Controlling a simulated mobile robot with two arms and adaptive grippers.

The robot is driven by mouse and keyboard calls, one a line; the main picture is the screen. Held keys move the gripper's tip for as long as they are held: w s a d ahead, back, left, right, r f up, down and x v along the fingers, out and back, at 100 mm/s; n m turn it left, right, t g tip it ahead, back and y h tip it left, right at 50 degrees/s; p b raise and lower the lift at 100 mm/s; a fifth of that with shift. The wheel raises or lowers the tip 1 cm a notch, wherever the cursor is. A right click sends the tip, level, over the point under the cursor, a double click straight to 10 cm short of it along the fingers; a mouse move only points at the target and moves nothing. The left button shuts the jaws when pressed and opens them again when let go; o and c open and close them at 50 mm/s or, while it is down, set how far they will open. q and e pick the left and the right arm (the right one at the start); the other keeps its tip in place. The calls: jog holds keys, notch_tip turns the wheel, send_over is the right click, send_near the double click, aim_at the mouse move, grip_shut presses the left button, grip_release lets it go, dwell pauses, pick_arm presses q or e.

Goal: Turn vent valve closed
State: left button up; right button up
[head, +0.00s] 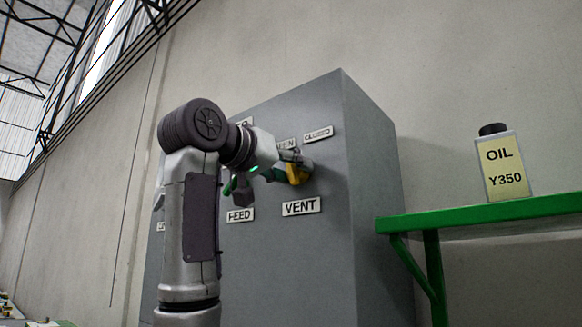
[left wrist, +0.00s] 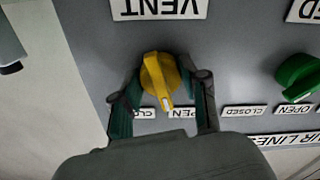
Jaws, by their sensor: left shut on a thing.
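The yellow vent valve (left wrist: 158,78) is on the grey cabinet front beside the VENT label (left wrist: 158,8), which appears upside down in the left wrist view. Its pointer lies between the partly hidden CLOSED label (left wrist: 143,113) and OPEN label (left wrist: 184,112). My left gripper (left wrist: 162,90) is shut on the valve, one finger on each side. In the head view the valve (head: 297,174) shows just above the VENT label (head: 301,207), partly covered by the gripper (head: 283,172). My right gripper is not in view.
A green valve (left wrist: 298,75) sits beside the vent valve. The FEED label (head: 240,215) is left of VENT on the cabinet (head: 270,270). A green shelf (head: 480,217) with an oil bottle (head: 503,170) stands to the right.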

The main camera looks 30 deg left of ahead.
pick_arm(q)
jog(key=m+p, duration=0.1)
jog(key=m, duration=0.5)
jog(key=shift+r+p, duration=0.1)
jog(key=shift+p, duration=0.3)
jog(key=m+p, duration=0.2)
jog(key=m, duration=0.4)
jog(key=shift+a, duration=0.1)
jog(key=o, duration=1.1)
jog(key=shift+o, duration=0.2)
jog(key=shift+s, duration=0.1)
jog(key=s, duration=1.1)
jog(key=shift+s+a, duration=0.35)
jog(key=shift+a, duration=0.1)
